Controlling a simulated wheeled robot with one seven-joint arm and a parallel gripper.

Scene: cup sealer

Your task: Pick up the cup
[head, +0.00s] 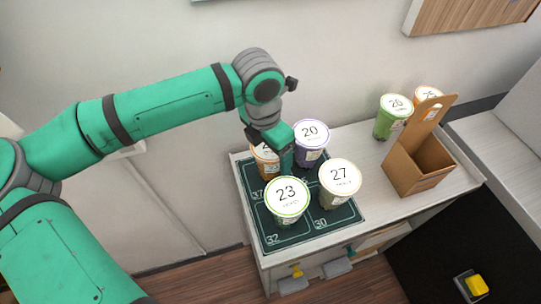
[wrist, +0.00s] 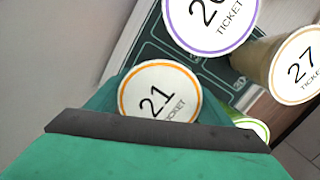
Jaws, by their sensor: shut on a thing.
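The cup with an orange-rimmed lid marked 21 (wrist: 158,92) is between my gripper's fingers in the wrist view. In the head view this orange cup (head: 264,164) is partly hidden behind my gripper (head: 281,152), which is shut on it at the back left of the dark mat. I cannot tell whether its base touches the mat. Beside it stand a purple-rimmed cup marked 20 (head: 311,150), a cup marked 27 (head: 340,184) and a green-rimmed cup marked 23 (head: 287,203).
The dark numbered mat (head: 272,240) lies on a white counter (head: 378,186). A brown cardboard carrier (head: 416,172) stands to the right. A green cup marked 26 (head: 391,120) and an orange-rimmed cup (head: 428,95) stand behind it. The wall is close behind.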

